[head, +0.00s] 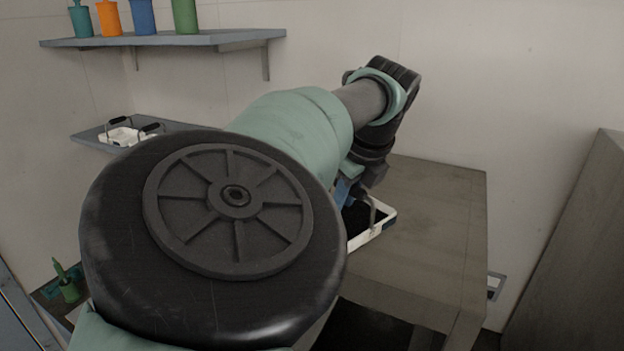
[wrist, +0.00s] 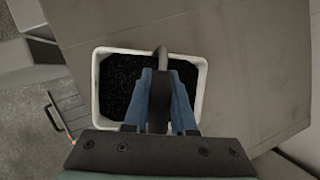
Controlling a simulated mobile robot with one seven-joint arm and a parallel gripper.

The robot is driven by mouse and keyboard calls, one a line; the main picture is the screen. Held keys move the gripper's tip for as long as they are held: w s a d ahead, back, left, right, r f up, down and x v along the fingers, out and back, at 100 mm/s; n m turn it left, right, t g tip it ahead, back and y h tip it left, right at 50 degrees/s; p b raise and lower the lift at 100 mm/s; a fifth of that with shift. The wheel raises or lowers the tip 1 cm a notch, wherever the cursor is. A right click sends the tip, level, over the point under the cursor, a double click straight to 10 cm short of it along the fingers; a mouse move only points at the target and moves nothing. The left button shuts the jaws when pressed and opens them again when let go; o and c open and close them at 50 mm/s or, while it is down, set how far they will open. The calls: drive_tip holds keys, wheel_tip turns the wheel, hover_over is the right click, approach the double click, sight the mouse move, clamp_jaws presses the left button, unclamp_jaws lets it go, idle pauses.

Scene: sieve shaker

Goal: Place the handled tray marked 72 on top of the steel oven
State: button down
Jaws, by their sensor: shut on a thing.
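My gripper (head: 352,190) is shut on the dark handle of a white tray (head: 374,232) filled with black grains. The wrist view shows the gripper (wrist: 160,78) closed around the handle at the middle of the tray (wrist: 204,88). The tray looks level, over or beside the left part of a grey-brown flat top (head: 440,210). I cannot tell whether it touches this top. My arm hides much of the tray in the head view. No number is readable on it. I cannot tell for sure which grey-brown body is the steel oven.
Another white handled tray (head: 122,137) sits on a lower wall shelf (head: 90,140) at left. Several coloured bottles stand on the upper shelf (head: 225,38). A tall grey-brown body (head: 580,240) stands at the right edge. The right part of the flat top is clear.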

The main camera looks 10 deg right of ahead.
drive_tip(key=shift+f, duration=0.15)
drive_tip(key=c, duration=0.7)
unclamp_jaws()
drive_tip(key=shift+c, duration=0.2)
